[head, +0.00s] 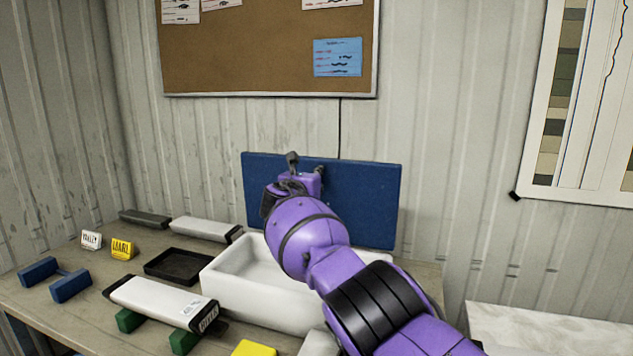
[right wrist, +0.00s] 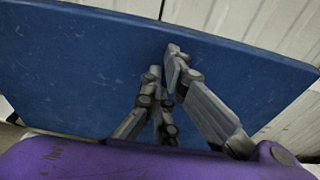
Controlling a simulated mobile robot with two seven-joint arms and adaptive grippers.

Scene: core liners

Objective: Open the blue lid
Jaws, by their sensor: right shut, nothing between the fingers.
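The blue lid (head: 362,198) stands upright at the back of a white box (head: 265,300), and the inside of the box shows. My right gripper (head: 293,160) is in front of the lid, near its upper left part. In the right wrist view the lid (right wrist: 80,70) fills most of the picture, and the fingers of my right gripper (right wrist: 165,75) are shut and empty, close to its face. I cannot tell whether they touch it. My right arm hides part of the box and the lid's lower middle. My left gripper is not in view.
A white core liner (head: 160,300) lies on green blocks (head: 183,341) at the front left. Another liner (head: 200,228), a black tray (head: 178,266), blue blocks (head: 70,286) and a yellow label block (head: 123,250) are on the table. The corrugated wall (head: 450,150) is close behind the lid.

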